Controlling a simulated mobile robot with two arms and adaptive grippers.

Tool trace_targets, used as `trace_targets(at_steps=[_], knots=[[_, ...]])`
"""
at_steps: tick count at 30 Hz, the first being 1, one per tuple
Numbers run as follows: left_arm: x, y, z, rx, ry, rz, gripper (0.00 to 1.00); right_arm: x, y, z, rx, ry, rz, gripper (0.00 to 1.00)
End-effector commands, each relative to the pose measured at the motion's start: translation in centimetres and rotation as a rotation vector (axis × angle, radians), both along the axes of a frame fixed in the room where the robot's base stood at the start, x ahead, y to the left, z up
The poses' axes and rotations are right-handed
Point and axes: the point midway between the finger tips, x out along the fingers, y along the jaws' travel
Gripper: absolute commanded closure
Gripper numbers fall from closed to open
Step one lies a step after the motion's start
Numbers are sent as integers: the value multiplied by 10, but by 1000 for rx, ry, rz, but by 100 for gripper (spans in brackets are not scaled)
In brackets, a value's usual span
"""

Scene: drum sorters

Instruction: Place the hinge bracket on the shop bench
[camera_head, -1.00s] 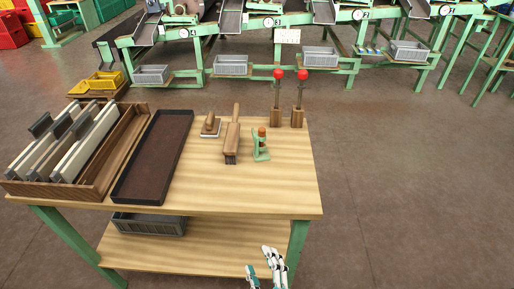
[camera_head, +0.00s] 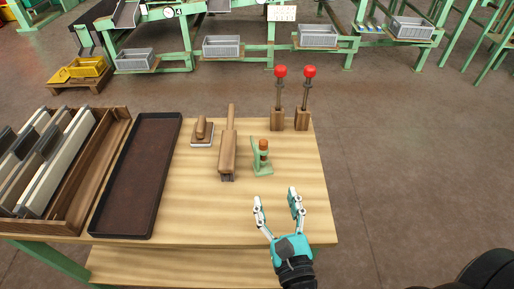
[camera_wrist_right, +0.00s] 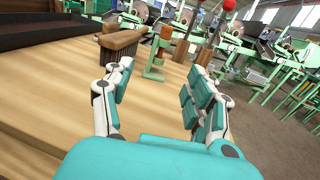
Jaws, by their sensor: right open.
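The shop bench (camera_head: 215,215) is a light wooden table with green legs. I cannot pick out a hinge bracket for certain. A small green stand with a brown top (camera_head: 262,158) is upright on the bench; it also shows in the right wrist view (camera_wrist_right: 155,62). My right gripper (camera_head: 276,200) is over the front right part of the bench, nearer to me than the green stand and apart from it. Its fingers are spread and empty, as the right wrist view (camera_wrist_right: 160,75) also shows. My left gripper is not in view.
A wooden brush (camera_head: 228,155), a small wood-handled block (camera_head: 202,132) and two red-knobbed levers (camera_head: 277,118) (camera_head: 303,118) stand on the bench. A dark tray (camera_head: 112,225) and a slotted wooden rack (camera_head: 100,165) are at left. The front right bench top is clear.

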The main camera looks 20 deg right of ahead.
Motion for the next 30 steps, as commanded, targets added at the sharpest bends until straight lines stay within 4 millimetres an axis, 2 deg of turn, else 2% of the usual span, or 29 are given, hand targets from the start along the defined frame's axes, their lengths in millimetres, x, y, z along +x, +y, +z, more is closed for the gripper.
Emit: trace_targets(at_steps=[1,3,6,10,15,22,30], knots=[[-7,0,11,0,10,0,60,11,-1,7,2,-4,-3,43],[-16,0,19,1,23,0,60,27,-2,8,0,-5,-2,43],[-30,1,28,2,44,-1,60,49,-4,7,-1,-4,-2,43],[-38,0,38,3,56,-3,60,77,-7,6,-2,-5,0,43],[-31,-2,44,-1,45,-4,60,101,-9,3,-1,-2,0,43],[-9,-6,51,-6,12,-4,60,117,-11,3,-1,-2,0,43],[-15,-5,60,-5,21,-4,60,154,-14,2,-1,-2,0,43]])
